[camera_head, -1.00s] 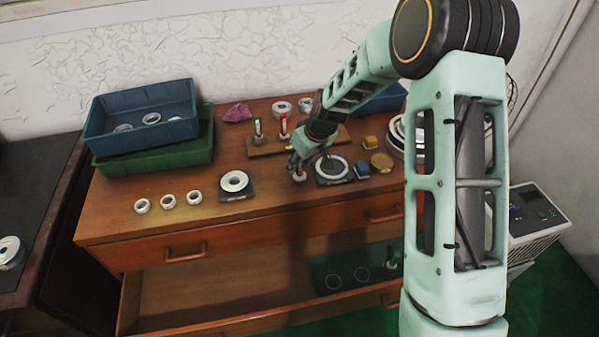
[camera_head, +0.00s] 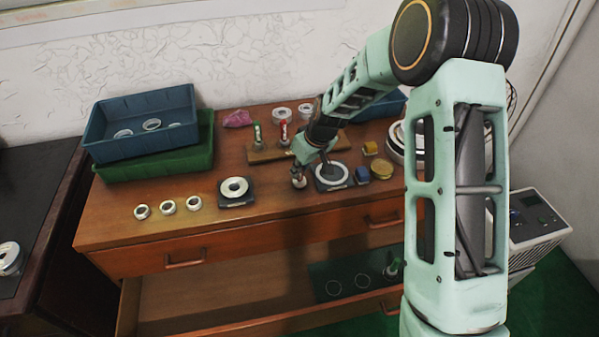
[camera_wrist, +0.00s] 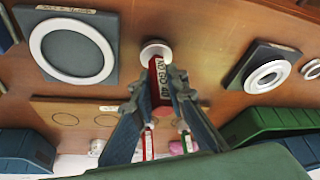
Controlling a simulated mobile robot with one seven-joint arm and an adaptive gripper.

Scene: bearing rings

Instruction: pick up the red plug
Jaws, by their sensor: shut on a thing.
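The red plug (camera_wrist: 159,75) has a red handle lettered "NO GO 40" and a pale round disc at its end. In the wrist view my gripper (camera_wrist: 162,88) is shut on the handle, with one finger on each side. In the head view my gripper (camera_head: 299,172) is low over the front of the wooden top, with the plug's pale end (camera_head: 298,182) just below the fingers. I cannot tell whether that end touches the wood. A second red-handled plug (camera_head: 283,131) and a green-handled one (camera_head: 257,134) stand on a wooden board behind.
A ring on a dark plate (camera_head: 333,184) lies close to the right of my gripper, with blue and yellow blocks beyond. Another plated ring (camera_head: 236,198) and several small rings lie to the left. Stacked blue and green bins (camera_head: 150,165) stand back left. A drawer below is open.

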